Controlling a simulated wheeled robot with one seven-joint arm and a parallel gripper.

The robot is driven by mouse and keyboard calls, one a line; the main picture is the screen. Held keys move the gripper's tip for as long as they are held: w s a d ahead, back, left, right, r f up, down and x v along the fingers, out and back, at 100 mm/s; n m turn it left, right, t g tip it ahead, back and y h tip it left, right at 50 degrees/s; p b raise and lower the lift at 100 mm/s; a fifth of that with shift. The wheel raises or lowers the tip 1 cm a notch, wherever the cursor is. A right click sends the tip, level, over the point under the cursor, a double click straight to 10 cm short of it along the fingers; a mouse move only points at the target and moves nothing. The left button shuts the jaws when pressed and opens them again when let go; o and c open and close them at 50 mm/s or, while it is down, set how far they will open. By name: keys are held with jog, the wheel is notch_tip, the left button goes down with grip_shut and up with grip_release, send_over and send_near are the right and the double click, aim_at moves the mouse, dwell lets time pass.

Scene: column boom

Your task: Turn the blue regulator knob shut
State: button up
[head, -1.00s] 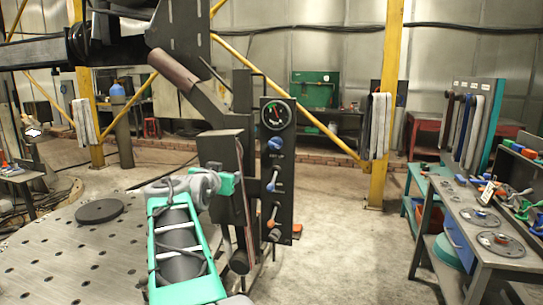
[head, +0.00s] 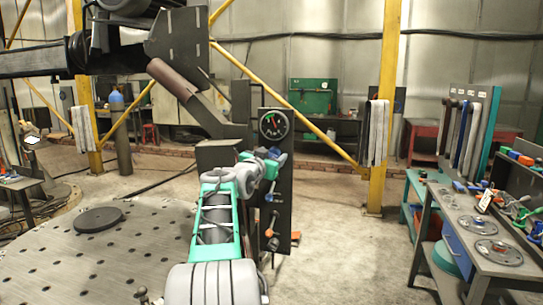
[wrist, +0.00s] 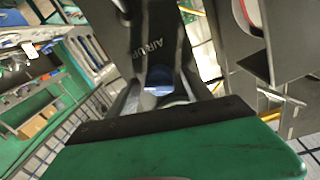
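The blue regulator knob (head: 282,159) is on the dark upright panel (head: 284,215), below the round gauge (head: 272,124). My arm and gripper (head: 264,163) partly hide it in the head view. In the wrist view a small blue part, likely this knob (wrist: 158,89), shows between the two fingers of my gripper (wrist: 160,95). The fingers stand apart on either side of it, and I cannot tell whether they touch it. How far the knob is turned cannot be seen.
A blue-handled lever (head: 272,197) and an orange-tipped lever (head: 272,233) sit lower on the panel. A perforated round table (head: 70,250) stands at left. A bench with tools (head: 475,225) stands at right. The floor between panel and bench is clear.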

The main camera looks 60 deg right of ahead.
grip_shut()
dwell(0.4)
jog(key=shift+n, duration=0.3)
jog(key=n+b, duration=0.1)
jog(key=n, duration=0.3)
jog(key=shift+f+n, duration=0.1)
jog(key=shift+n, duration=0.2)
jog(key=n+b, duration=0.1)
jog(key=n, duration=0.5)
jog(key=shift+t, duration=0.4)
jog(key=n, duration=0.7)
jog(key=shift+p, duration=0.4)
jog(key=shift+s+f+n+t+p, duration=0.1)
jog(key=shift+n+t+p, duration=0.1)
jog(key=shift+n, duration=1.05)
jog(key=shift+f+n+t+p, duration=0.1)
jog(key=shift+n+p, duration=0.05)
jog(key=shift+n, duration=1.1)
